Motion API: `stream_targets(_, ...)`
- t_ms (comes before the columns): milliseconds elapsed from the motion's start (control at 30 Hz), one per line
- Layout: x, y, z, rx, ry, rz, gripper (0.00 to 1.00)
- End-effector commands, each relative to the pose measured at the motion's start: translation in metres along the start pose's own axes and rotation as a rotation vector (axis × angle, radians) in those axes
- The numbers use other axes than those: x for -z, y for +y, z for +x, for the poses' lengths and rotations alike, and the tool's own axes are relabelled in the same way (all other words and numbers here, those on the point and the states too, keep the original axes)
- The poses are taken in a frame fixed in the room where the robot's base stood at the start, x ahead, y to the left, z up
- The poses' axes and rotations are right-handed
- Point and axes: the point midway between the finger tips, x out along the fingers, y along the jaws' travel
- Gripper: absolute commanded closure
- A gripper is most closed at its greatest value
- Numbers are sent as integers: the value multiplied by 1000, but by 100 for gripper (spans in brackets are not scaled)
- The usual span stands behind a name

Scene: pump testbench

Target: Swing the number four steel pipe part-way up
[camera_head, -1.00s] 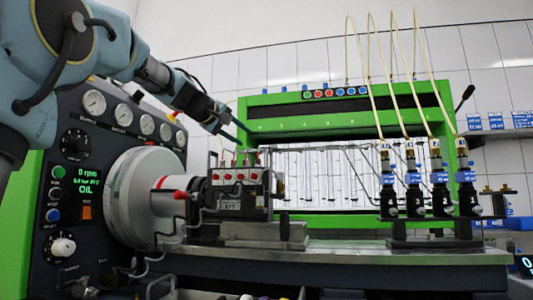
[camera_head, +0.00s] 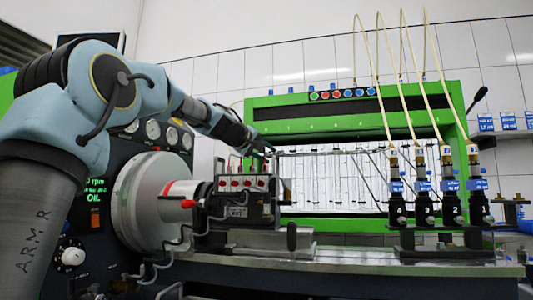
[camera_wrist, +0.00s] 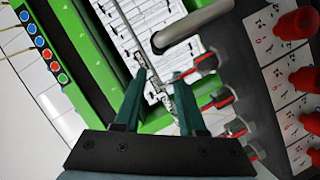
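Several thin steel pipes stand at the red-capped outlets of the pump (camera_head: 236,198) in the head view. Their number labels are not readable, so I cannot tell which is number four. My gripper (camera_head: 270,150) is beside the upper right end of the pump. In the wrist view my gripper (camera_wrist: 162,80) has its two green fingers apart. A thin steel pipe (camera_wrist: 130,30) runs down to the gap between the fingertips, and I see no finger clamped on it. A thicker bent grey pipe (camera_wrist: 195,22) lies just beyond the fingertips.
The green bench frame (camera_head: 350,108) stands behind the pump. Injectors (camera_head: 422,200) with pale hoses stand to the right. A round flywheel (camera_head: 140,205) is left of the pump.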

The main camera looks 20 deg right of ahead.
Motion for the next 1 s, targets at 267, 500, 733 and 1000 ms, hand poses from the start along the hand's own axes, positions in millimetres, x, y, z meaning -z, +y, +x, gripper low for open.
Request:
stream_targets(267, 0, 0, 0, 0, 0, 0, 79)
stream_targets(500, 0, 0, 0, 0, -1, 0, 100)
stream_targets(733, -1, 1, 0, -1, -1, 0, 100)
stream_targets(1000, -1, 1, 0, -1, -2, -1, 100)
